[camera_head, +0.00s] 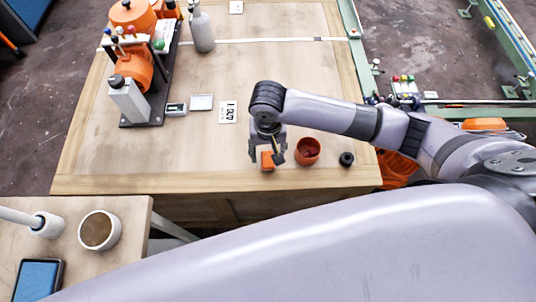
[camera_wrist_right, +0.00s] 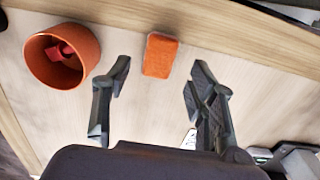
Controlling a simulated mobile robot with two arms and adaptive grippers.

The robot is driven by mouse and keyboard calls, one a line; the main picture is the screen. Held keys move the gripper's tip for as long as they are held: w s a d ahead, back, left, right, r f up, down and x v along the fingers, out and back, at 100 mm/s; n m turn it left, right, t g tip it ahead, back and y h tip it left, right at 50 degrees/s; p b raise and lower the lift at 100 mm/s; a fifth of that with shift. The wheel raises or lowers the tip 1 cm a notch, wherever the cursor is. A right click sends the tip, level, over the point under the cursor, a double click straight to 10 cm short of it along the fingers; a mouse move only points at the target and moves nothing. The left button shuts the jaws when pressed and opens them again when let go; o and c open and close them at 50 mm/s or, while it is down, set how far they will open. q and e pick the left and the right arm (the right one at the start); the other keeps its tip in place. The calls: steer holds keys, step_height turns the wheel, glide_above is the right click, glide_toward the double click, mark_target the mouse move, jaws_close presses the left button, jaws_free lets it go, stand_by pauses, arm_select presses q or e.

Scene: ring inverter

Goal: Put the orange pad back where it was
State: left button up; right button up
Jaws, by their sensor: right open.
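The orange pad (camera_head: 267,161) is a small block lying on the wooden table near its front edge. It also shows in the right wrist view (camera_wrist_right: 160,55), with bare wood around it. My right gripper (camera_head: 266,157) is above the pad, its fingers pointing down. In the right wrist view my right gripper (camera_wrist_right: 160,75) is open, one finger on each side of the pad's line, with a gap to both; the pad lies just beyond the fingertips. My left gripper is not in view.
An orange pot (camera_head: 307,151) with something red inside stands just right of the pad, close to my right gripper. A small black round thing (camera_head: 346,159) lies further right. A printed card (camera_head: 228,112) lies to the left. The table's middle is mostly clear.

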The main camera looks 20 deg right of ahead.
mark_target(268, 160)
step_height(268, 160, up, 8)
steer(key=shift+f, duration=0.15)
steer(key=shift+s, duration=0.1)
stand_by(0.5)
